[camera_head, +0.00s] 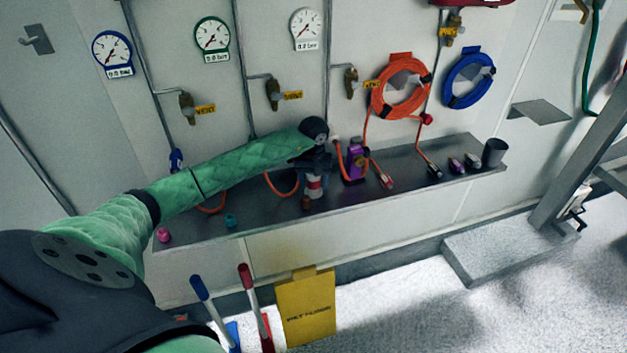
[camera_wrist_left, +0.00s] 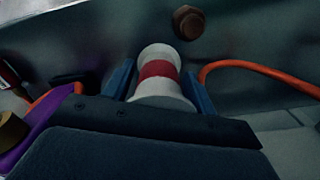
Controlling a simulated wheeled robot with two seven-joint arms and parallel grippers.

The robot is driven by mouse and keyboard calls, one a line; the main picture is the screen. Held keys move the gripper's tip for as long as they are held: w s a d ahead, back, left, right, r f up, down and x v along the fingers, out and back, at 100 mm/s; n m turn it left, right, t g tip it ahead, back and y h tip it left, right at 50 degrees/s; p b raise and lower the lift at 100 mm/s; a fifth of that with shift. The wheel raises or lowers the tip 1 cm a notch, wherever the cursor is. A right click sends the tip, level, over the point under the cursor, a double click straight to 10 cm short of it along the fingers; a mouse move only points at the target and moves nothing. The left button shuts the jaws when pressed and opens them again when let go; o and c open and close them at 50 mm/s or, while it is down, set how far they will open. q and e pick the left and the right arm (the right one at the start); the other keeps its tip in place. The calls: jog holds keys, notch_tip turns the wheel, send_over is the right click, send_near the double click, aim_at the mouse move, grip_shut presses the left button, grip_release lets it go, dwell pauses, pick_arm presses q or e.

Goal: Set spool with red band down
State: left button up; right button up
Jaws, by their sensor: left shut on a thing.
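The spool with red band (camera_head: 314,186) is white with a red stripe around its middle. It is upright or nearly so at the grey shelf (camera_head: 260,220), near the shelf's middle; I cannot tell if its base touches the shelf. My left gripper (camera_head: 316,176) is shut on the spool, reaching in from the left. In the left wrist view the spool (camera_wrist_left: 158,75) sits between the two blue fingers (camera_wrist_left: 160,88), its near part partly hidden by the gripper body. My right gripper is not in view.
A purple block (camera_head: 355,162) stands just right of the spool, and orange hoses run close by. A brown hex-shaped piece (camera_wrist_left: 188,22) lies near the spool. Small pink (camera_head: 163,235) and teal (camera_head: 230,220) pieces sit at the shelf's left. A dark cup (camera_head: 494,152) stands at its right end.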

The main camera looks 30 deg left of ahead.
pick_arm(q)
jog(key=shift+f, duration=0.1)
dwell(0.3)
jog(key=o, duration=1.1)
